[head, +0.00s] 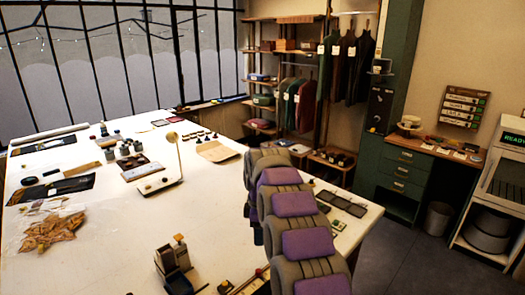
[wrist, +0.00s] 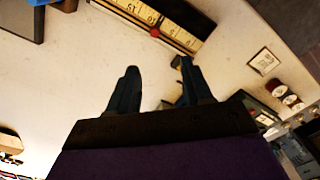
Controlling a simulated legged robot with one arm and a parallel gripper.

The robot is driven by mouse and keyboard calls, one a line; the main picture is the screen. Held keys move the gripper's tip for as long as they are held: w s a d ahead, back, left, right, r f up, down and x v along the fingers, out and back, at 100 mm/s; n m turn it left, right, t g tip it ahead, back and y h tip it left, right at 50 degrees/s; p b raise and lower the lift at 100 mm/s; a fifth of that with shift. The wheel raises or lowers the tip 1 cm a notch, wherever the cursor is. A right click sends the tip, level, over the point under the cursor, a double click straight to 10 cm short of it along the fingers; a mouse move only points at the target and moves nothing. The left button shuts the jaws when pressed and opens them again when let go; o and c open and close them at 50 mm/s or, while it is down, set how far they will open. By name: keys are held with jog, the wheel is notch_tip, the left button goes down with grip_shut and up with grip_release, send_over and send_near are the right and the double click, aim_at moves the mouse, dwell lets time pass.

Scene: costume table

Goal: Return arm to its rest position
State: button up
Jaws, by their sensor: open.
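My grey and purple arm rises from the bottom of the head view, bends over the right part of the white table (head: 225,195), and hides part of it. My gripper (wrist: 158,66) shows in the wrist view with its two dark fingers apart and nothing between them. The pale tabletop (wrist: 75,75) lies beyond the fingertips. In the head view I cannot make out the gripper; the arm covers that area.
A small dark device (head: 172,262) stands near the arm on the table's front part. A white lamp-like stand (head: 178,160) is further back. A yellow ruler-like strip (wrist: 150,18) lies beyond the fingers. Green drawers (head: 400,170) stand right.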

jog(key=s+d+r+m, duration=0.4)
jog(key=s+d, duration=0.1)
jog(key=s, duration=0.6)
jog(key=s+d+r+m, duration=0.4)
jog(key=s, duration=0.6)
jog(key=s+d+f+m, duration=0.2)
jog(key=s+m, duration=0.1)
jog(key=s, duration=0.6)
jog(key=s+d+f+m+g, duration=0.1)
jog(key=s+d+m, duration=0.1)
jog(key=s, duration=0.7)
jog(key=s+d+f+m, duration=0.2)
jog(key=s+m, duration=0.2)
jog(key=s, duration=0.5)
jog(key=shift+s+d+f+g+b, duration=0.25)
jog(key=shift+s+f+g+b, duration=0.1)
jog(key=shift+b, duration=0.1)
